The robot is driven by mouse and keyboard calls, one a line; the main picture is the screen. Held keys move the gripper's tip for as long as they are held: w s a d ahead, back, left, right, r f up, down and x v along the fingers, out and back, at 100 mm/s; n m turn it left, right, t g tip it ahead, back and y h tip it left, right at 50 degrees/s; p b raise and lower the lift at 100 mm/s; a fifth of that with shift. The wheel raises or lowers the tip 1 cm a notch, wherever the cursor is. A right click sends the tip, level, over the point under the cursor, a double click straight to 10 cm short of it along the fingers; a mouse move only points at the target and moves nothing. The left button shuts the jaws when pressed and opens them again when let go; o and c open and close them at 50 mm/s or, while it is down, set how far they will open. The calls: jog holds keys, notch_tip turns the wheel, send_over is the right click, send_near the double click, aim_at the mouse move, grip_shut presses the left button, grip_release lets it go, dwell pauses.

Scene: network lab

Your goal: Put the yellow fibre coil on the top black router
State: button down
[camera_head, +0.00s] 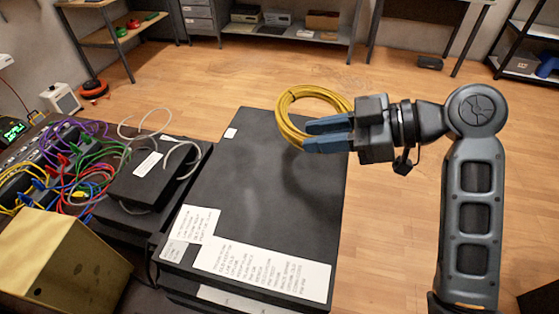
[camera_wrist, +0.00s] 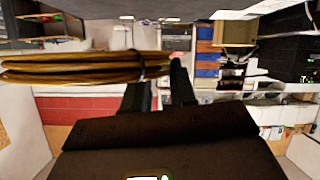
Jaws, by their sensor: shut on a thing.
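The yellow fibre coil (camera_head: 283,115) is held in my gripper (camera_head: 318,134), whose blue fingers are shut on its near right part. In the head view the coil appears over the far right part of the top black router (camera_head: 250,190), a large flat black box with white labels. In the wrist view the coil (camera_wrist: 80,68) spans the left side, and the fingers (camera_wrist: 158,88) show at its right end. The exact gap between coil and router cannot be told.
A smaller black box (camera_head: 150,178) with loose grey cable lies left of the router. Colourful patch cables (camera_head: 75,165) and a yellow-brown box (camera_head: 60,260) stand further left. The router's middle top is bare. Open wooden floor (camera_head: 390,190) lies to the right.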

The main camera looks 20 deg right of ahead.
send_over(285, 175)
notch_tip(285, 175, down, 4)
jog(key=shift+r+p, duration=0.2)
jog(key=shift+p, duration=0.1)
jog(key=shift+f, duration=2)
jog(key=c, duration=0.9)
grip_release()
jog(key=v, duration=1.2)
jog(key=shift+b, duration=0.4)
